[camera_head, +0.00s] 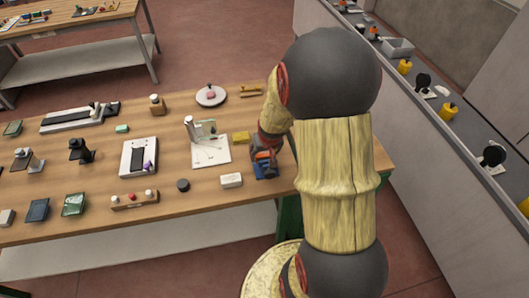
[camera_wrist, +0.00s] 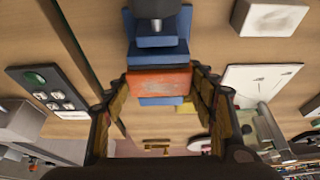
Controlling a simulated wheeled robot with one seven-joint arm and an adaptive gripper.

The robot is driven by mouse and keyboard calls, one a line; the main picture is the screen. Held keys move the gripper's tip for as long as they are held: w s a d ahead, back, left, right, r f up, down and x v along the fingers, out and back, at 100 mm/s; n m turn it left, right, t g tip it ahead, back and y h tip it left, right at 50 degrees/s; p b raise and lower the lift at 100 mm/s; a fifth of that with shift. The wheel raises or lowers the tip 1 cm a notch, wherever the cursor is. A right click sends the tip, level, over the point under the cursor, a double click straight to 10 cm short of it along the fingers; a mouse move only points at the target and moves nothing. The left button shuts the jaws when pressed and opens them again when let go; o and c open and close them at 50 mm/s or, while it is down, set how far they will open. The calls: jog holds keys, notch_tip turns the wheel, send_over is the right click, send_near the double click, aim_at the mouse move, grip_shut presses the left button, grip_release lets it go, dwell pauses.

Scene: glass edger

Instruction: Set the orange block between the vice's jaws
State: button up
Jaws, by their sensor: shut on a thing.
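The orange block (camera_wrist: 160,82) is held between the fingers of my gripper (camera_wrist: 160,86), which is shut on it. The blue vice (camera_wrist: 158,42) is right below it in the wrist view, with blue parts showing on both sides of the block. I cannot tell whether the block sits down between the jaws or hangs just above them. In the head view the blue vice (camera_head: 267,173) stands near the right end of the table, and my gripper (camera_head: 264,148) is over it. The block shows there only as a small orange patch (camera_head: 262,156).
A white block (camera_head: 231,180) lies left of the vice on the wooden table (camera_head: 205,186). A white plate with an upright stand (camera_head: 210,152) and a yellow block (camera_head: 241,137) are close by. A dark puck (camera_head: 183,185) lies further left.

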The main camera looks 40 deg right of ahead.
jog(key=o, duration=1.2)
jog(key=shift+o, duration=0.2)
jog(key=v, duration=1.2)
